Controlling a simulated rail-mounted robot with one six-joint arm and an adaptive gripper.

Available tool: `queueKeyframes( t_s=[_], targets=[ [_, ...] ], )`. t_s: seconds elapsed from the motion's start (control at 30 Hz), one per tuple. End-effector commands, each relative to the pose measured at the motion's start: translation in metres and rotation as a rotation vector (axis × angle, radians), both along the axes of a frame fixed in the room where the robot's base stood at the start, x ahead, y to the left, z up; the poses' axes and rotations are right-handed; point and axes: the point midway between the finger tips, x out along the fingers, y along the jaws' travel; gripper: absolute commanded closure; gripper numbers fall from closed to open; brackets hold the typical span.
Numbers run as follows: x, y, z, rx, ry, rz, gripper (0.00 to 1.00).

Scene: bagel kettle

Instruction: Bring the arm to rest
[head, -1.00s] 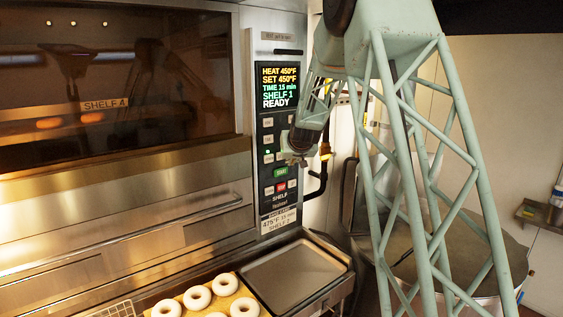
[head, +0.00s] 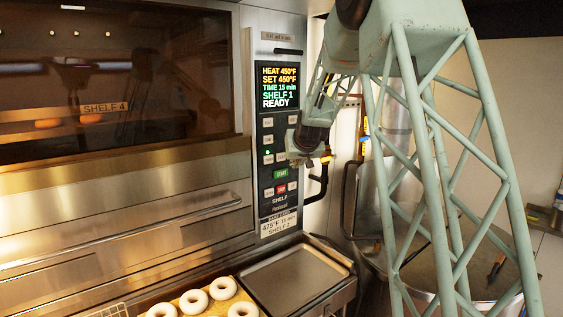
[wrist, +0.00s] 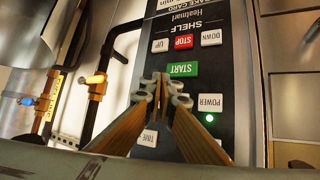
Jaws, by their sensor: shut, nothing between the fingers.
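My gripper (wrist: 163,88) is shut and empty in the wrist view, its tips in front of the oven's control panel (wrist: 225,130), near the green START button (wrist: 182,69). Whether the tips touch the panel I cannot tell. The red STOP button (wrist: 184,42) lies beyond them, and the POWER button (wrist: 210,102) has a lit green light beside it. In the head view my wrist hangs just right of the panel (head: 268,150), and the fingers are too small to make out. The display (head: 280,87) reads heat 450°F, set 450°F, time 15 min, shelf 1, ready.
A board of white bagels (head: 222,288) and an empty metal tray (head: 335,287) are below the panel. A black pipe with an orange fitting (wrist: 96,80) runs close beside the panel. A large kettle (head: 480,270) stands behind my arm at right.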

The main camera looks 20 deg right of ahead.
Motion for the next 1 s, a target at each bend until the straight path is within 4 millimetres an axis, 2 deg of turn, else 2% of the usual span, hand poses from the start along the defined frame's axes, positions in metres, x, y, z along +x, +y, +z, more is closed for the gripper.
queueKeyframes(
  t_s=[0.63,0.77,1.0],
  targets=[
    [-0.004,0.004,0.003,0.001,0.002,0.003,1.00],
    [-0.014,0.014,0.008,0.005,0.011,0.011,1.00],
    [-0.050,0.047,0.019,0.021,0.048,0.037,1.00]
  ],
)
